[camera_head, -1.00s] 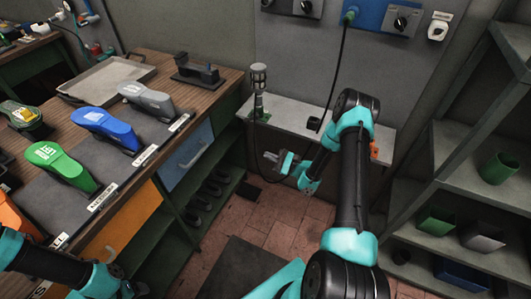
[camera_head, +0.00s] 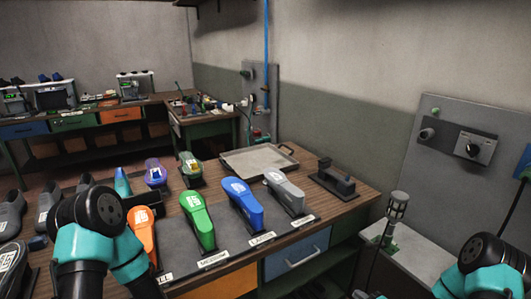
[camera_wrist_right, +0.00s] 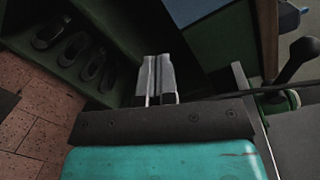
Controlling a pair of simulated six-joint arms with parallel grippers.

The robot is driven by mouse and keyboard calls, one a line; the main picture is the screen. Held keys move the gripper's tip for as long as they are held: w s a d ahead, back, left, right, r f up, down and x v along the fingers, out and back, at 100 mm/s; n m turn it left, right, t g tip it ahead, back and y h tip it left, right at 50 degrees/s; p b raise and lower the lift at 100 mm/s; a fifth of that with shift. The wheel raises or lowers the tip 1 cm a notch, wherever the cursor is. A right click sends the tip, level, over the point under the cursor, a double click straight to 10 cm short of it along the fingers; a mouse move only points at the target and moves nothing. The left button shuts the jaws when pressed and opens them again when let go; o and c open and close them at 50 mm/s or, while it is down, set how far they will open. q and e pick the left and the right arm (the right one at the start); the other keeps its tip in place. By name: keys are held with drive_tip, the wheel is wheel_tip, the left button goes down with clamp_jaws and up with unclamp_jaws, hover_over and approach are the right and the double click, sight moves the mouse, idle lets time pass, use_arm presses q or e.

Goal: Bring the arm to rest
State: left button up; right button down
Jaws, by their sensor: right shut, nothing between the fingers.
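My right gripper (camera_wrist_right: 158,80) shows in the right wrist view with its two grey fingers side by side, shut and empty. In the head view only a small part of it shows at the bottom edge (camera_head: 368,294), left of my right arm (camera_head: 490,268). My left arm (camera_head: 92,235) rises at the lower left of the head view, in front of the wooden bench (camera_head: 345,211). My left gripper is out of view.
Orange (camera_head: 142,232), green (camera_head: 198,220), blue (camera_head: 243,203) and grey (camera_head: 285,190) shoe forms stand on the bench. Behind them lies a tray (camera_head: 258,162). A grey ledge (camera_head: 418,262) carries a lamp-like post (camera_head: 396,210). Dark shoes (camera_wrist_right: 75,48) sit on a low shelf.

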drive_tip(key=s+a+f+n+g+h, duration=0.4)
drive_tip(key=s+a+f+n+g, duration=0.1)
drive_tip(key=s+a+n+g, duration=0.15)
drive_tip(key=s+a+r+n+g+h, duration=0.1)
drive_tip(key=s+a+n+g, duration=0.1)
drive_tip(key=s, duration=0.5)
drive_tip(key=s+a+r+n+g+h, duration=0.1)
drive_tip(key=s+a+n+g, duration=0.2)
drive_tip(key=s, duration=0.5)
drive_tip(key=n+g, duration=0.1)
drive_tip(key=n, duration=0.1)
drive_tip(key=shift+a+n+g, duration=0.2)
drive_tip(key=shift+n+g, duration=0.15)
